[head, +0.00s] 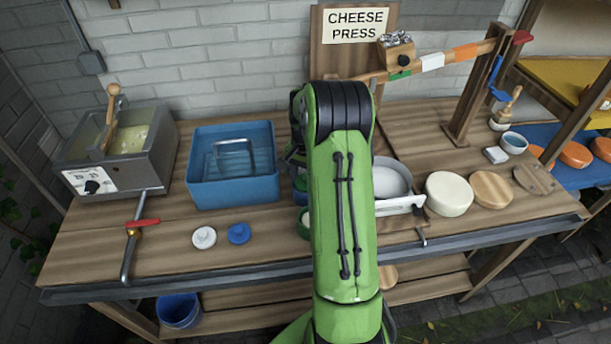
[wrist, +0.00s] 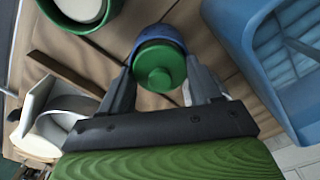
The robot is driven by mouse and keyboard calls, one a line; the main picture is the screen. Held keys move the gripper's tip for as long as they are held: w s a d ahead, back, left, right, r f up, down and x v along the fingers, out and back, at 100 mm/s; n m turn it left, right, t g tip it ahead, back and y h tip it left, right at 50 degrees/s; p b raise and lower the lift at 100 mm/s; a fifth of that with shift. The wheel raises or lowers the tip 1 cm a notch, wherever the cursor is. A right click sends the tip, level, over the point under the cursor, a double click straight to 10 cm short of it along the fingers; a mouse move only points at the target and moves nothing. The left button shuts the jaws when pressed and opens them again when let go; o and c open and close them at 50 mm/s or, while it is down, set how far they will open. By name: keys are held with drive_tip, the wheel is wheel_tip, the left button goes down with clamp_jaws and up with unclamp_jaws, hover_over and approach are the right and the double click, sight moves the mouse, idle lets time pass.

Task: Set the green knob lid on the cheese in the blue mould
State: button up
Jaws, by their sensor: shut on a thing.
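The green knob lid (wrist: 160,68) is between my gripper's fingers (wrist: 160,85) in the wrist view, knob toward the camera. My gripper is shut on it. The blue mould (wrist: 158,36) shows as a rim just behind the lid, so the lid is over or at its mouth. I cannot tell whether they touch. The cheese in this mould is hidden by the lid. In the head view my arm covers most of this; a bit of green lid (head: 300,183) shows above a bit of blue mould (head: 302,199).
A green mould (wrist: 113,14) with white cheese stands close by. The blue tub (wrist: 243,38) is on the other side. A white press tray (head: 398,205) lies right of my arm. White (head: 204,237) and blue (head: 239,233) lids lie at the front left, with bare wood around them.

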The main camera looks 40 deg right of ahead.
drive_tip(key=shift+f, duration=0.2)
drive_tip(key=o, duration=1.1)
